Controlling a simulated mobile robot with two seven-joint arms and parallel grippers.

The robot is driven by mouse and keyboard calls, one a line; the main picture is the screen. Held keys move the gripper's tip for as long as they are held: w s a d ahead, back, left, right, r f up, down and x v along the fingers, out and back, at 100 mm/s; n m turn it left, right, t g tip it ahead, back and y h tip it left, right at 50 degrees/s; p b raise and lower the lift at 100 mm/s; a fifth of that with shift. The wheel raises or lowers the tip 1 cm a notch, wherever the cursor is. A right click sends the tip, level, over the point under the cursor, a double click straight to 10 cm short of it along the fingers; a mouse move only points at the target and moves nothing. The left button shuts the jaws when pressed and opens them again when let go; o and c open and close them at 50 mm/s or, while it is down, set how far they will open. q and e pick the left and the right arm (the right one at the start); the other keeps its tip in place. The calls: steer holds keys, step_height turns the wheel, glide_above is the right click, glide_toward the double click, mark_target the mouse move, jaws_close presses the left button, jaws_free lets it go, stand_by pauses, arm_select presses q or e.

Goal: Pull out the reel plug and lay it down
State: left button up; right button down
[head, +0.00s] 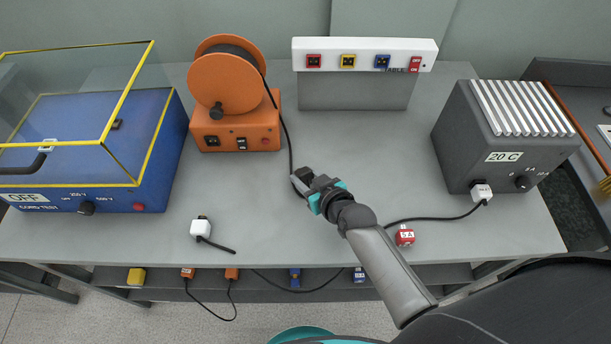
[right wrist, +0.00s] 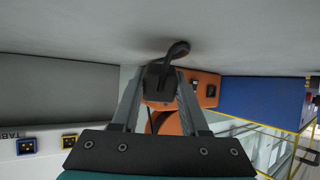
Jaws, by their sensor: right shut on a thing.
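The orange cable reel (head: 228,85) stands on the grey table at the back left, with a black cord running from its drum down to my right gripper (head: 306,182). That gripper is shut on the dark reel plug, which shows between the fingers in the right wrist view (right wrist: 158,82). The plug is close to the table top, and its cord bends against or just above the surface; I cannot tell whether the plug touches the table. The white socket strip (head: 350,46) at the back has red, yellow and blue sockets, all empty. My left gripper is not in view.
A blue cord tester (head: 120,150) with a clear cover stands at the left. A dark 20 C box (head: 470,140) stands at the right. A white plug (head: 201,228) and a red 5 A plug (head: 404,236) lie near the front edge. Table around my gripper is clear.

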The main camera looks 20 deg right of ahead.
steer(key=shift+f, duration=0.35)
steer(key=shift+c, duration=1.7)
jaws_free()
steer(key=shift+s+r, duration=0.1)
steer(key=p+v, duration=0.3)
steer(key=v, duration=1.2)
steer(key=shift+s, duration=0.2)
